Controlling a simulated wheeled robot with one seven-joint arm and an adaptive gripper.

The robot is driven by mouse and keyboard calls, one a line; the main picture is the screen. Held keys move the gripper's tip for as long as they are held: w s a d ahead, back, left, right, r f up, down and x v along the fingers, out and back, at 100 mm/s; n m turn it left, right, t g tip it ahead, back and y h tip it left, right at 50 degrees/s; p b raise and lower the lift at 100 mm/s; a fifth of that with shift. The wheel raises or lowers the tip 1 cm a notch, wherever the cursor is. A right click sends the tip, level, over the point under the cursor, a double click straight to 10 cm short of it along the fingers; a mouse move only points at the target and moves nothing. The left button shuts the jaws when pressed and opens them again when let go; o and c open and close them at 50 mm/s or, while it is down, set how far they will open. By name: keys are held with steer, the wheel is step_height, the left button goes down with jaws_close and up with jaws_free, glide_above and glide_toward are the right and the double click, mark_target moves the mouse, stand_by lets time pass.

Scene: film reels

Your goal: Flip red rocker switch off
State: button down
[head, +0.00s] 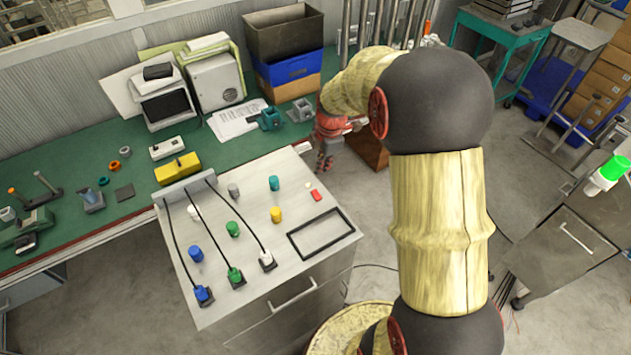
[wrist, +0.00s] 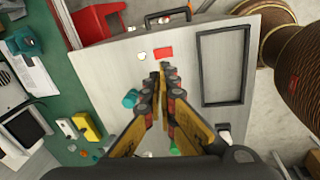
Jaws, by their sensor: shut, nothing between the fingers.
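The red rocker switch (head: 316,195) lies on the right part of the light grey panel top (head: 255,195), beside a small white round piece (head: 308,185). In the wrist view the red switch (wrist: 164,53) shows just beyond my fingertips, with the white piece (wrist: 141,56) to its left. I cannot tell which way the switch is tilted. My gripper (head: 325,163) hangs near the panel's far right edge in the head view. Its fingers are shut and empty, and the tips (wrist: 162,70) point toward the switch. I cannot tell whether they touch it.
Coloured knobs stand on the panel, including a teal one (head: 274,183) and a yellow one (head: 276,215). A black rectangular frame (head: 321,233) lies near the switch. Cables run to plugs at left. A green workbench (head: 130,205) with tools stands behind.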

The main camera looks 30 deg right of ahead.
mark_target(316, 192)
steer(key=shift+s+n, duration=0.1)
steer(key=shift+n, duration=0.8)
steer(key=f, duration=0.4)
steer(key=w+f, duration=0.1)
steer(key=f, duration=0.4)
steer(key=w+f, duration=0.1)
steer(key=f, duration=0.3)
steer(key=shift+w+f+b, duration=0.2)
steer(key=shift+f+b, duration=0.2)
steer(key=shift+w+a+p, duration=0.1)
steer(key=shift+p, duration=0.25)
